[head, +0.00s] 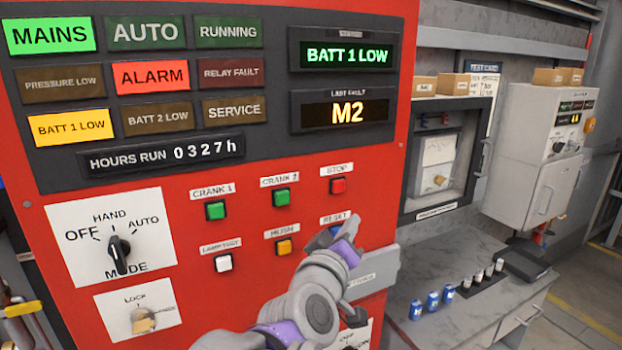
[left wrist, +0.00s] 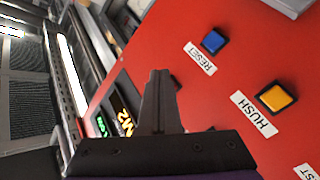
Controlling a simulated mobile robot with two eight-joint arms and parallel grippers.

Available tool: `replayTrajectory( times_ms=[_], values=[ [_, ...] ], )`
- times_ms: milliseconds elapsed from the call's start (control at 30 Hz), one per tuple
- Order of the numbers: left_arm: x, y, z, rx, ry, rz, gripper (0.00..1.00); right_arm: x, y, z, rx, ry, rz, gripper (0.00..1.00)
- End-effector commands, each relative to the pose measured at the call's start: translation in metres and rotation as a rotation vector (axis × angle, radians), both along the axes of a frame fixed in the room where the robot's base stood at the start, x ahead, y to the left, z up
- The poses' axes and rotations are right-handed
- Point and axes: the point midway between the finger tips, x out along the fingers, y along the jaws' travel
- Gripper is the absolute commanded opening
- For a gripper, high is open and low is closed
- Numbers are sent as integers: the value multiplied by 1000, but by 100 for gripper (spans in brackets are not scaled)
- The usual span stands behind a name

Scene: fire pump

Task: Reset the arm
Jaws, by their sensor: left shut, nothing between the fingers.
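The red control panel (head: 230,280) fills the left of the head view. My left gripper (head: 325,236) is in front of the panel at the RESET label (head: 334,217), and its fingers are shut and empty. In the left wrist view, the shut fingers (left wrist: 160,85) point along the panel. The blue RESET button (left wrist: 213,41) stands apart from the fingers there, up and to the right. In the head view my gripper mostly hides that button. My right gripper is not in view.
Nearby are the amber HUSH button (head: 284,247), red STOP button (head: 338,186), green CRANK buttons (head: 215,210) and white LAMP TEST button (head: 223,263). The MODE switch (head: 119,254) points near vertical. A grey bench (head: 440,325) holds small blue cans (head: 433,299).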

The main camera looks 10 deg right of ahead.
Motion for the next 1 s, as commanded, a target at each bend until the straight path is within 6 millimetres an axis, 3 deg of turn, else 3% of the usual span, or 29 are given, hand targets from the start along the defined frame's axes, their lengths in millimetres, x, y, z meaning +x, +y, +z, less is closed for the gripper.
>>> replayTrajectory(
  times_ms=[267, 400, 600, 800, 1000],
  values=[
    [-57, 115, -155, 428, 230, -47, 0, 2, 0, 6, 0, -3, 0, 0],
    [-103, 176, -232, 608, 393, -45, 0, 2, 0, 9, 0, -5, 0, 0],
    [-179, 252, -322, 800, 640, -24, 0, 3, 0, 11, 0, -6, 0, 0],
    [-230, 292, -367, 890, 801, -6, 0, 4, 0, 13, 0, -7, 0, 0],
    [-242, 300, -376, 910, 837, -4, 0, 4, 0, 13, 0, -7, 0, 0]
  ],
)
